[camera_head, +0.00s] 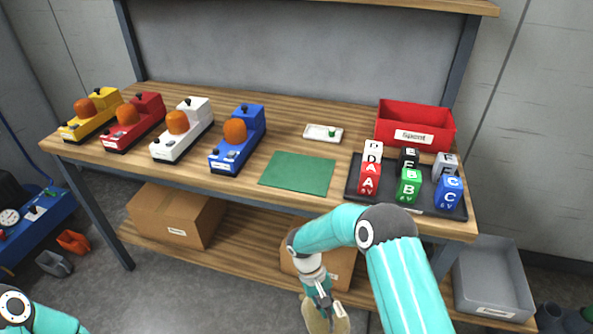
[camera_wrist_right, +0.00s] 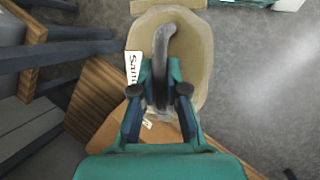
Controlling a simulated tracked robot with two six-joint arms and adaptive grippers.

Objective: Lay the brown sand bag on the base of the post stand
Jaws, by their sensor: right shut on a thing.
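My right gripper (camera_head: 322,300) reaches down in front of the workbench, low over the floor. It is shut on the grey strap of the brown sand bag (camera_head: 313,318). The bag shows at the bottom edge of the head view, largely cut off and partly behind the gripper. In the right wrist view the tan, rounded bag (camera_wrist_right: 195,50) lies beyond my right gripper (camera_wrist_right: 163,92), whose fingers close around the dark strap. I cannot tell whether it clears the floor. I cannot make out the post stand in either view. My left gripper is out of view.
A grey bin (camera_head: 492,280) stands at the right. Floor at lower left is partly clear.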

